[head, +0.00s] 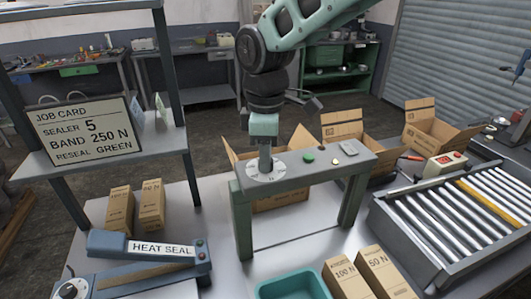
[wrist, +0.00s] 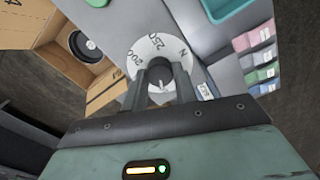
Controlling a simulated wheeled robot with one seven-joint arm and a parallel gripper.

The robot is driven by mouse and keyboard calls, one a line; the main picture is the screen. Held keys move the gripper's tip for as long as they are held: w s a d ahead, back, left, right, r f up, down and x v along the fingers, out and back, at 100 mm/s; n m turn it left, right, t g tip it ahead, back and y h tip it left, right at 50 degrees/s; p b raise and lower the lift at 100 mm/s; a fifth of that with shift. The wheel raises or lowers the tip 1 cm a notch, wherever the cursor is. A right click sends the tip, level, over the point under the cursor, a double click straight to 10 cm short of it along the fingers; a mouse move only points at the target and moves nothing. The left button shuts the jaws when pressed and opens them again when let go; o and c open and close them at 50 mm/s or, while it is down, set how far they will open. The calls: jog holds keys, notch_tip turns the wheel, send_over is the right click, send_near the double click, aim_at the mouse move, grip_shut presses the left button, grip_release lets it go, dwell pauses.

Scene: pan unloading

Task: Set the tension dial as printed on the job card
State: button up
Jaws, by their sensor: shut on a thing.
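The job card (head: 85,132) stands on the shelf at left and reads SEALER 5, BAND 250 N, RESEAL GREEN. The tension dial (head: 256,177) is a white disc on top of the green bander frame (head: 322,165). My gripper (head: 265,158) points straight down over the dial and is shut on its dark knob. In the wrist view the fingers (wrist: 161,80) sit either side of the knob, and the dial (wrist: 147,47) shows 200, 250 and N. The fingers hide part of the scale. I cannot tell which number the knob points to.
A green button (head: 309,159) sits on the frame right of the dial. The heat sealer (head: 150,248) is at front left, with a teal tray (head: 290,284) and cartons (head: 348,280) in front. Open boxes (head: 360,135) stand behind. A roller conveyor (head: 450,215) is at right.

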jog(key=m, duration=0.4)
jog(key=shift+r+m, duration=0.1)
jog(key=shift+m, duration=0.2)
jog(key=m, duration=1.4)
jog(key=shift+m+p, duration=0.3)
jog(key=shift+p, duration=0.05)
jog(key=m, duration=0.4)
jog(key=shift+p, duration=0.4)
jog(key=m+p, duration=0.1)
jog(key=m, duration=0.4)
jog(key=shift+r, duration=0.1)
jog(key=m+p, duration=0.2)
jog(key=m, duration=0.2)
jog(key=shift+m+p, duration=1.2)
jog(key=shift+m, duration=0.9)
